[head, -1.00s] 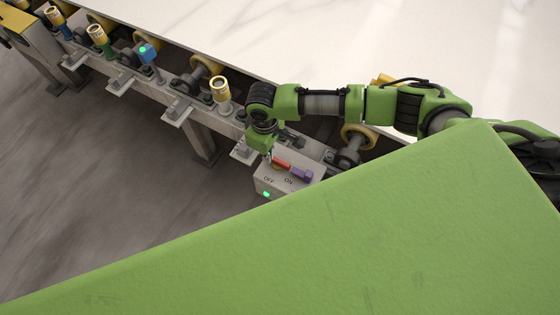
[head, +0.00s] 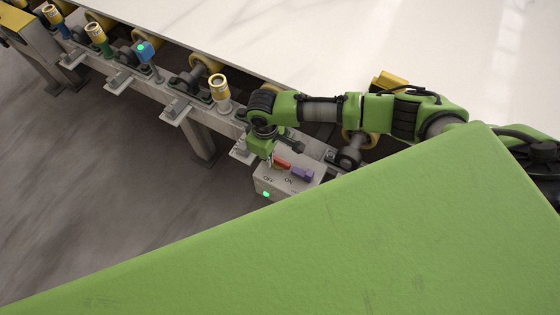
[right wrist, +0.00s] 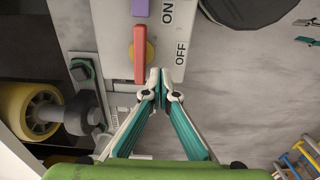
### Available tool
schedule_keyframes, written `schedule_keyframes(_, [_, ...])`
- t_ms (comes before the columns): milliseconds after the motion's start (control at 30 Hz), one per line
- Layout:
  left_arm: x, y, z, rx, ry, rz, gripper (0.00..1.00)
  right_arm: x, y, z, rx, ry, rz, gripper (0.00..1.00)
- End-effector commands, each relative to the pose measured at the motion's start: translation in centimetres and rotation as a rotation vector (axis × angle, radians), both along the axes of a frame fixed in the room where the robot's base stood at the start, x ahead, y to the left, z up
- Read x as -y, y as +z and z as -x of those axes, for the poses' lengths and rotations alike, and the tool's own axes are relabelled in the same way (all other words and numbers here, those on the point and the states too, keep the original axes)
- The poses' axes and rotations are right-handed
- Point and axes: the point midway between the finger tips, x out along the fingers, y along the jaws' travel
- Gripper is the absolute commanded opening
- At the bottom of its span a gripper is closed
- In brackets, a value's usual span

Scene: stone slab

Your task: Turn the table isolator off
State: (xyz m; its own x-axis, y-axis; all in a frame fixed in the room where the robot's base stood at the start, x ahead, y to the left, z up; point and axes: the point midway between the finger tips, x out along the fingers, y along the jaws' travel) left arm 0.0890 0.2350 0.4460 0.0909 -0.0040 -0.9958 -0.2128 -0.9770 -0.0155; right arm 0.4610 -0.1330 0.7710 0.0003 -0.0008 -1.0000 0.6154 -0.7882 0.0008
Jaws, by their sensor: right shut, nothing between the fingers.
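The isolator is a pale grey box (head: 268,184) on the slab table's side rail, also in the right wrist view (right wrist: 115,22). It bears OFF and ON labels and a lit green light (head: 266,194). A red handle (right wrist: 140,55) on a yellow disc (right wrist: 150,52) lies along the box face, beside a purple part (right wrist: 141,8). My right gripper (right wrist: 160,82) is shut and empty. Its fingertips are by the box edge, just right of the handle's near end, close to OFF; contact is unclear. In the head view the gripper (head: 268,160) is mostly hidden by its own wrist.
The white slab (head: 270,40) lies above rollers and the metal rail. Yellow and black rollers (right wrist: 40,110) are close by. The floor on the left is clear.

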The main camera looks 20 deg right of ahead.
Motion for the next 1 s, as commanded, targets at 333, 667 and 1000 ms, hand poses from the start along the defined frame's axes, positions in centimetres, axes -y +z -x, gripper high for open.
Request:
schedule_keyframes(333, [0.0,-0.9,0.0,0.000,0.000,0.000,0.40,0.0,-1.6,0.1,-0.001,-0.001,0.000,0.00])
schedule_keyframes(667, [0.0,-1.7,0.0,0.001,0.000,0.000,0.40,0.0,-2.9,0.0,-0.001,0.000,0.000,0.00])
schedule_keyframes(1000, [0.0,-2.2,0.0,0.001,0.000,0.000,0.40,0.0,-3.8,0.0,0.000,0.000,-0.001,0.00])
